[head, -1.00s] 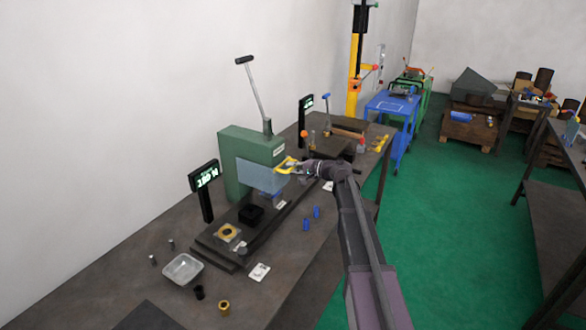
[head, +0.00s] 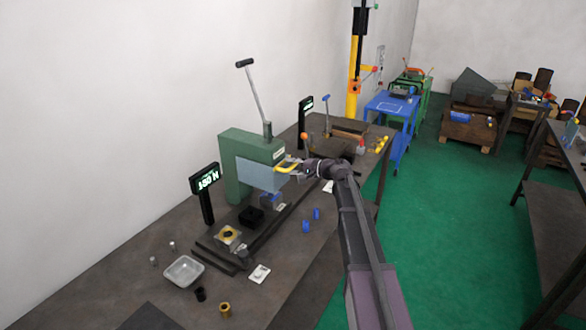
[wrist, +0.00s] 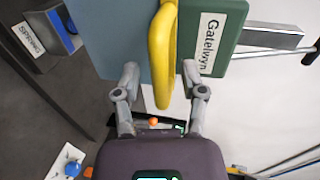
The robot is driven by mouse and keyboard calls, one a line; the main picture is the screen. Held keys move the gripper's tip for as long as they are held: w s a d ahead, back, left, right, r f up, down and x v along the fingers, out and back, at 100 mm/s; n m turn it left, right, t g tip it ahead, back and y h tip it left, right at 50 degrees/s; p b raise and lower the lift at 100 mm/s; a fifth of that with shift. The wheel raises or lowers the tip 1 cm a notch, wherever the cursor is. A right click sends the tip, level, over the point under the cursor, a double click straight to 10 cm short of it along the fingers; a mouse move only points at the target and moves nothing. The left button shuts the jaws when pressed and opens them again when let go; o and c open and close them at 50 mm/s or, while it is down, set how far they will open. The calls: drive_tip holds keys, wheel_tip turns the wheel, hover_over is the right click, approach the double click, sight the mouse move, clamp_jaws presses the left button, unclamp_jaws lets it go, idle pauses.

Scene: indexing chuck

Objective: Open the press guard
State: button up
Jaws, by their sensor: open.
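The press (head: 232,150) is a green C-shaped machine on the bench, with a long lever (head: 255,92) rising from its top. Its guard (head: 256,174) is a pale blue panel on the front, with a yellow handle (head: 287,168) at its right edge. The wrist view shows the guard (wrist: 110,35) and the yellow handle (wrist: 162,55) beside the green body labelled "Gatelwyn". My gripper (wrist: 160,75) is open, with one finger on each side of the handle. In the head view my gripper (head: 300,168) is at the handle; finger contact cannot be told.
A display (head: 205,182) stands left of the press. A clear tray (head: 184,270), a black cup and a brass bushing sit at the bench front. Blue cylinders (head: 306,226) and a white card (head: 259,273) lie to the right. A second display stands behind.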

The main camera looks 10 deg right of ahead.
drive_tip(key=shift+f, duration=0.1)
wheel_tip(320, 180, down, 10)
drive_tip(key=b, duration=1)
drive_tip(key=r+p+v, duration=0.1)
drive_tip(key=p+v, duration=0.3)
drive_tip(key=v, duration=1)
drive_tip(key=s+a+f+n+g+h+p, duration=0.3)
drive_tip(key=s+a+g+h, duration=0.1)
drive_tip(key=s, duration=0.6)
drive_tip(key=s+a+f+n+g+h+p, duration=0.2)
drive_tip(key=s+a, duration=0.5)
drive_tip(key=s, duration=0.4)
drive_tip(key=shift+f+n+g+h+p, duration=0.4)
drive_tip(key=shift+n+g+h+p, duration=0.4)
drive_tip(key=shift+g+h+p, duration=0.4)
drive_tip(key=shift+a, duration=0.1)
